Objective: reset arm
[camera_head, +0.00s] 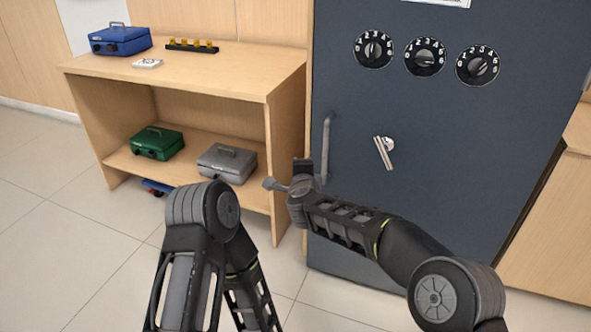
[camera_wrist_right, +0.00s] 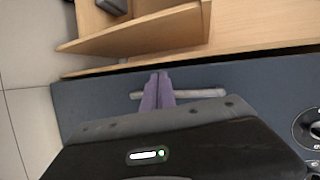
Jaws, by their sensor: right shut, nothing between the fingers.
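My right arm reaches in from the right in the head view, and its gripper (camera_head: 272,184) points left, in front of the edge between the shelf unit and the safe. In the right wrist view the right gripper's fingers (camera_wrist_right: 158,84) are shut together with nothing between them. They overlap the safe's grey bar handle (camera_wrist_right: 201,93) in that picture; I cannot tell whether they touch it. The handle (camera_head: 327,135) stands upright on the safe door in the head view. My left arm is bent at the lower left, and its gripper is out of view.
The dark blue safe (camera_head: 445,130) has three number dials and a silver lever (camera_head: 384,152). The wooden shelf unit (camera_head: 230,75) holds a blue cash box (camera_head: 120,40), a green box (camera_head: 157,143) and a grey box (camera_head: 227,163). Floor is open at the left.

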